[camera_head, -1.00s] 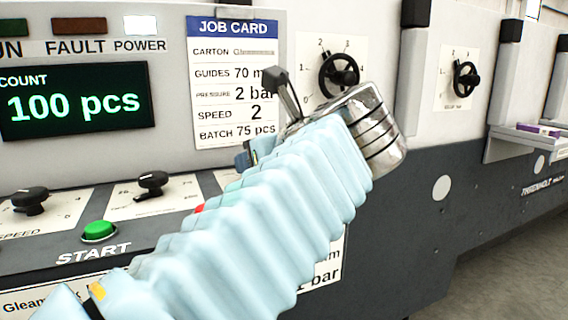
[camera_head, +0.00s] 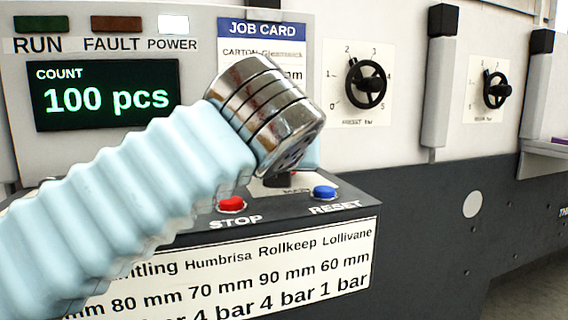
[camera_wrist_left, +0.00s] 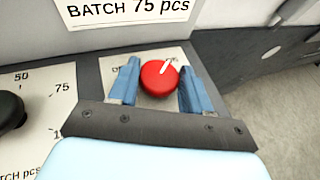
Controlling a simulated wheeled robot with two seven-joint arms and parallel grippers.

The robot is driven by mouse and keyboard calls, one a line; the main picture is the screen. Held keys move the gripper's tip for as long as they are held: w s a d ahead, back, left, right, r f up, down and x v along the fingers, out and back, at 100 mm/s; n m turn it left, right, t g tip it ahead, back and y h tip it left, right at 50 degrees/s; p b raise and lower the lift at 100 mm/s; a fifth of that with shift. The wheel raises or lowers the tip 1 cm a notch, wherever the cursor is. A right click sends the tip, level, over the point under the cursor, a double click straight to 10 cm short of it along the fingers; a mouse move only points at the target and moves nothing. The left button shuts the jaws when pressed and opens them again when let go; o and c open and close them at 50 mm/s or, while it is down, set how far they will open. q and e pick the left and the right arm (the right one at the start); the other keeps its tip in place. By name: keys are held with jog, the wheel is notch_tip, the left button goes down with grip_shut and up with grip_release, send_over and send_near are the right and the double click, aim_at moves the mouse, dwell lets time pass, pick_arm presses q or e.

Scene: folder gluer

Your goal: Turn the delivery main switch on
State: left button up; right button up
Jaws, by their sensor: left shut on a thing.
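The delivery main switch is a round red knob (camera_wrist_left: 160,78) with a white pointer line, on a pale label plate in the left wrist view. The pointer aims up and right, toward small lettering at the plate's right side. My left gripper (camera_wrist_left: 155,88) has its two blue fingers on either side of the knob and is shut on it. In the head view my left arm's metal wrist covers the knob and most of the gripper. My right gripper is in neither view.
A red STOP button (camera_head: 232,204) and a blue RESET button (camera_head: 325,192) sit close to my left wrist. A black handwheel (camera_head: 366,83) is on the wall to the right. The job card (camera_head: 262,30) is partly hidden behind my wrist.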

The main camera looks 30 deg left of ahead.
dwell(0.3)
pick_arm(q)
jog(key=o, duration=1)
jog(key=shift+c, duration=0.2)
jog(key=p+v, duration=0.1)
jog(key=v, duration=1.3)
jog(key=shift+p, duration=0.35)
jog(key=shift+w, duration=0.1)
